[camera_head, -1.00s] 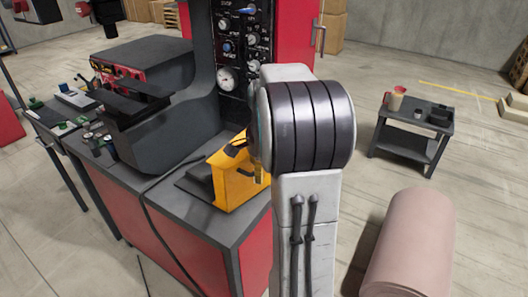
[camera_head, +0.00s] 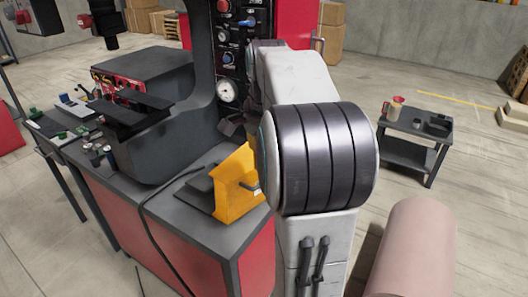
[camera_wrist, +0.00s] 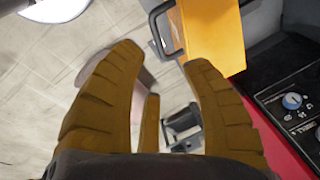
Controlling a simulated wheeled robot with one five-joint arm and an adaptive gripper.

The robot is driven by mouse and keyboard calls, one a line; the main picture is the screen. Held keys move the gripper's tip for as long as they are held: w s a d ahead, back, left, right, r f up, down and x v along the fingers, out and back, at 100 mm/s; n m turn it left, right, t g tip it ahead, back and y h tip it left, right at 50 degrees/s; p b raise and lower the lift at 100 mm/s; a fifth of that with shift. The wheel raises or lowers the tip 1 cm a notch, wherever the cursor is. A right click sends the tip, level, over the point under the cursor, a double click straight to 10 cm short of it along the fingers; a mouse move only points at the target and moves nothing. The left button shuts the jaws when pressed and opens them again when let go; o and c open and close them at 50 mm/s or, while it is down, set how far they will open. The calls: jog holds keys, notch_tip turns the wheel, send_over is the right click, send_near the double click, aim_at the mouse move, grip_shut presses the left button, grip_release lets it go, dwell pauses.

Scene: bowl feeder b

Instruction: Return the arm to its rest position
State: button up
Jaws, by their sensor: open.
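My arm (camera_head: 325,160), white with a dark ribbed joint, stands in front of the bench in the head view. Its upper link reaches away toward the control panel, and my gripper is not clearly visible there.
A yellow bracket (camera_head: 236,188) stands on the grey bench top (camera_head: 200,235) left of my arm. The control panel (camera_head: 228,60) rises behind. A small dark cart (camera_head: 412,130) with a red cup and a pink cylinder (camera_head: 415,250) stand right. Open floor lies between.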

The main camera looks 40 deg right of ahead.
dwell(0.5)
jog(key=s+a+f+n, duration=0.55)
jog(key=f+n, duration=0.25)
jog(key=n, duration=0.3)
jog(key=s+a+r+n+p, duration=0.2)
jog(key=s+a+n+p, duration=0.1)
jog(key=a, duration=0.5)
jog(key=s+a+r+n+t+y+p, duration=0.1)
jog(key=s+a+r+n+p, duration=0.2)
jog(key=s+a, duration=0.2)
jog(key=shift+s+a+r+n, duration=0.25)
jog(key=shift+a+n, duration=0.15)
jog(key=shift+a, duration=1.25)
jog(key=shift+d, duration=0.1)
